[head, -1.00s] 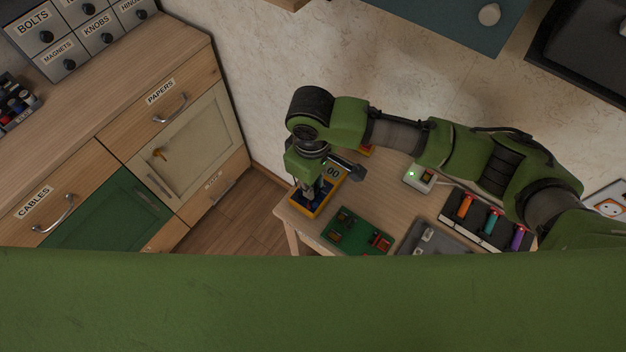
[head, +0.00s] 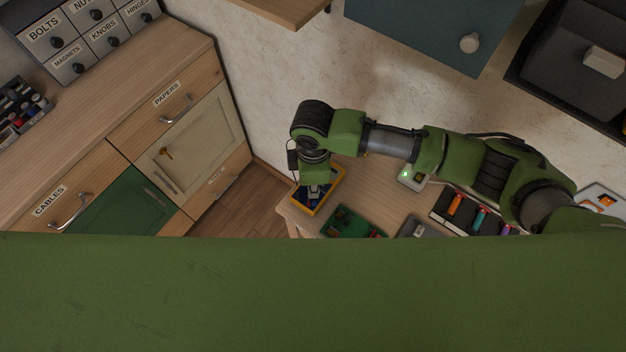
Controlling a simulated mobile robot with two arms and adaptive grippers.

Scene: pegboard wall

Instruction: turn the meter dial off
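The meter (head: 333,195), a yellow-edged box with a dark blue inside, sits at the left end of the workbench. My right arm comes in from the right, and its gripper (head: 314,193) points down over the meter. The wrist covers much of the meter's face, so the dial and the display cannot be made out. The fingertips are small and partly hidden, so I cannot tell whether they are open or shut, or whether they touch the dial. My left gripper is not in view.
A small white box with a green light (head: 411,177) and a rack with coloured handles (head: 455,204) stand further right. A blue cabinet (head: 430,30) hangs above. Drawers (head: 165,100) stand at left.

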